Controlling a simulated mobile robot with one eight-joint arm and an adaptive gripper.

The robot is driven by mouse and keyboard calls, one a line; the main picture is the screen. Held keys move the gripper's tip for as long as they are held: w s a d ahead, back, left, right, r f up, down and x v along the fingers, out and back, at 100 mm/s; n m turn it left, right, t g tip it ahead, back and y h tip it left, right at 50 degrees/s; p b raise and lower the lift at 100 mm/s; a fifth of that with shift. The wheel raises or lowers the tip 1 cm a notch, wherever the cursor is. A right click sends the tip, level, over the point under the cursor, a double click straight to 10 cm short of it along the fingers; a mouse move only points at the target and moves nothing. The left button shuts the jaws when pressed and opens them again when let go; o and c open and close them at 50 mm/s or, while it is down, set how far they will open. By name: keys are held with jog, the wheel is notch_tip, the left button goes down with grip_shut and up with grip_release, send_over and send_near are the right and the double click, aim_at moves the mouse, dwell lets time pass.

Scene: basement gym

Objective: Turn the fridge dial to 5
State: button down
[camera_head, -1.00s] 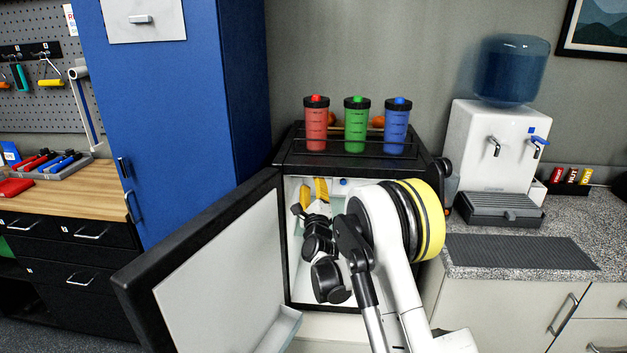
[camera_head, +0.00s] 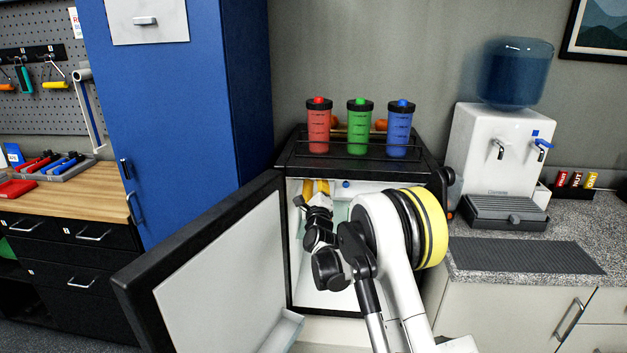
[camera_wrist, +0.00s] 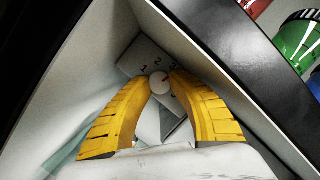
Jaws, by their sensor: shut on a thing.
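In the head view my gripper (camera_head: 316,187) reaches into the upper left of the open fridge (camera_head: 362,172), where the dial is hidden. I cannot tell for certain which number the mark points to.
The fridge door (camera_head: 222,272) stands wide open to the left. Red (camera_head: 318,128), green (camera_head: 359,130) and blue (camera_head: 399,133) shaker bottles stand on the fridge top. A tall blue cabinet (camera_head: 180,110) is at left, and a water dispenser (camera_head: 497,150) at right.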

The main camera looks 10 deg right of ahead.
jog(key=shift+m, duration=0.4)
jog(key=m+h, duration=0.2)
jog(key=m, duration=0.2)
jog(key=m+h, duration=0.2)
jog(key=m, duration=0.3)
jog(key=m+g+h+b, duration=0.1)
jog(key=m, duration=0.3)
jog(key=shift+w+a+m+h, duration=0.1)
jog(key=shift+a+m+h, duration=0.05)
jog(key=shift+m+h, duration=0.2)
jog(key=c, duration=1.4)
grip_release()
jog(key=v, duration=1.2)
